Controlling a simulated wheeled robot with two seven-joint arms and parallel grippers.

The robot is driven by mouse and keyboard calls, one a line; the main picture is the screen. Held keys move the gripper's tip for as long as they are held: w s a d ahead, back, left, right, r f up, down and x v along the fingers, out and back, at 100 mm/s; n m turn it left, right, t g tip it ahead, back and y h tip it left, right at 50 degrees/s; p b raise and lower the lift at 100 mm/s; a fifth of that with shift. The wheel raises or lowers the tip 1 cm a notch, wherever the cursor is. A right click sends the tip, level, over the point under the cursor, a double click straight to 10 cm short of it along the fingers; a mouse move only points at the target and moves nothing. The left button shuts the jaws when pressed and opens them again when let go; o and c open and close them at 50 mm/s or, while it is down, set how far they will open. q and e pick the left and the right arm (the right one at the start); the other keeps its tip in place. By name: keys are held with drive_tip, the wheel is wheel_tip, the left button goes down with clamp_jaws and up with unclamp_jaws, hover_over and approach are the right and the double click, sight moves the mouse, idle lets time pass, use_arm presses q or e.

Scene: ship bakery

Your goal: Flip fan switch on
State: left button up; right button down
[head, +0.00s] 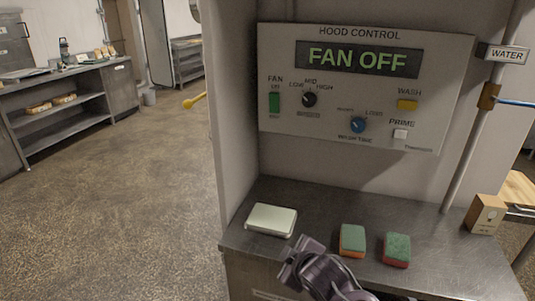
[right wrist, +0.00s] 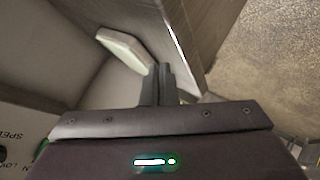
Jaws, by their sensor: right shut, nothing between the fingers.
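The hood control panel (head: 370,88) is on the wall, and its display (head: 358,59) reads FAN OFF. The green fan switch (head: 274,102) is at the panel's left, under the word FAN. My right gripper (head: 288,266) is over the front of the steel counter, below the panel and apart from the switch. In the right wrist view its fingers (right wrist: 163,70) are together with nothing between them. A corner of the panel (right wrist: 20,145) shows at the lower left there. My left gripper is not in view.
A pipe (head: 480,130) runs right of the panel. Open floor (head: 140,200) lies left.

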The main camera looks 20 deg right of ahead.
drive_tip(key=w+d+r+n+t+y, duration=0.1)
drive_tip(key=w+r+n+t, duration=0.3)
drive_tip(key=r, duration=1)
drive_tip(key=w+d+r+n+t+y, duration=0.2)
drive_tip(key=w+r+n, duration=0.6)
drive_tip(key=r, duration=0.5)
drive_tip(key=shift+w+d+r+t, duration=0.45)
drive_tip(key=shift+d+t, duration=0.15)
drive_tip(key=shift+t, duration=0.4)
drive_tip(key=p, duration=0.4)
approach(269, 97)
drive_tip(key=w+a, duration=0.3)
drive_tip(key=shift+w+d+r+p, duration=0.3)
drive_tip(key=shift+w+d+p, duration=0.35)
drive_tip(key=shift+w, duration=0.15)
drive_tip(key=shift+w+d+f, duration=0.1)
drive_tip(key=shift+w+d, duration=0.3)
drive_tip(key=shift+w, duration=0.2)
